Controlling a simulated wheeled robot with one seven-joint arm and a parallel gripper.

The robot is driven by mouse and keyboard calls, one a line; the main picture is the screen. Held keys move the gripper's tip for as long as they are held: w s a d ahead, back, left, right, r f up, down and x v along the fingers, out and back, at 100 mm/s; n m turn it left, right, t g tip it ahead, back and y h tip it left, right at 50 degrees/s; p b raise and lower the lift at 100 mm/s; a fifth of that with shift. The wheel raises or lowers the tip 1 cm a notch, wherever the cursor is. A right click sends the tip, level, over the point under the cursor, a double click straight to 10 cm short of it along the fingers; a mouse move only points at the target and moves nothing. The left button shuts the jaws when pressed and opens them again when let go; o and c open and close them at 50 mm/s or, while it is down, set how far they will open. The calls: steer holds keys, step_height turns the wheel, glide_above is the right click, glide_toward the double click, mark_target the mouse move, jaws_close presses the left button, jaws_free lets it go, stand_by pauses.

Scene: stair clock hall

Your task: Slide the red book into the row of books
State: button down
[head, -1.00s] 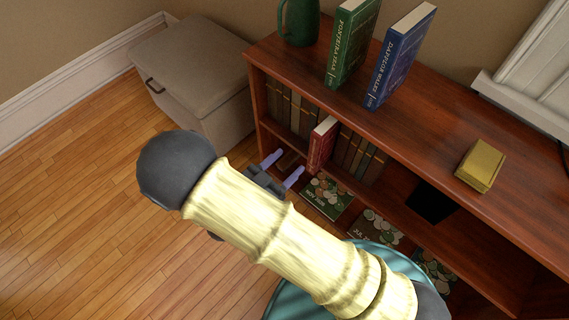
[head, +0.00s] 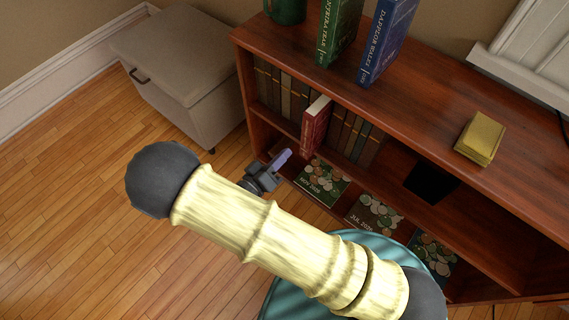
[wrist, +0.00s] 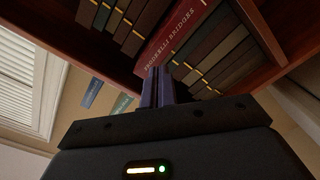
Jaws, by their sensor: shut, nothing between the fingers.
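The red book (head: 315,126) stands upright in the row of dark books (head: 352,136) on the bookcase's upper shelf. It sticks out toward the front past the other spines, with dark books on both sides of it. In the wrist view the red book (wrist: 178,40) shows its spine, lettered in light print. My gripper (head: 282,157) is shut and empty, in front of the shelf and a little below the book. In the wrist view my gripper's fingers (wrist: 158,88) are together near the spine's lower end; I cannot tell whether they touch it.
The bookcase top (head: 415,95) holds a green book (head: 338,32), a blue book (head: 386,42), a green jug (head: 286,10) and a yellow box (head: 481,138). Magazines (head: 322,182) lie on the lower shelf. A grey storage bench (head: 180,65) stands left. The wood floor (head: 70,200) is clear.

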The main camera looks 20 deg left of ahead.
mark_target(305, 139)
steer(key=f+n, duration=0.1)
steer(key=n, duration=0.1)
steer(key=f+n+b, duration=0.1)
steer(key=n, duration=0.1)
steer(key=w+f+n+b, duration=0.1)
steer(key=n, duration=0.1)
steer(key=shift+d+f+n, duration=0.15)
steer(key=shift+f+n, duration=0.15)
steer(key=shift+f, duration=0.05)
steer(key=shift+w, duration=0.1)
steer(key=shift+b+x, duration=0.8)
steer(key=shift+x, duration=2.05)
steer(key=shift+p+x, duration=0.9)
steer(key=shift+x, duration=3.6)
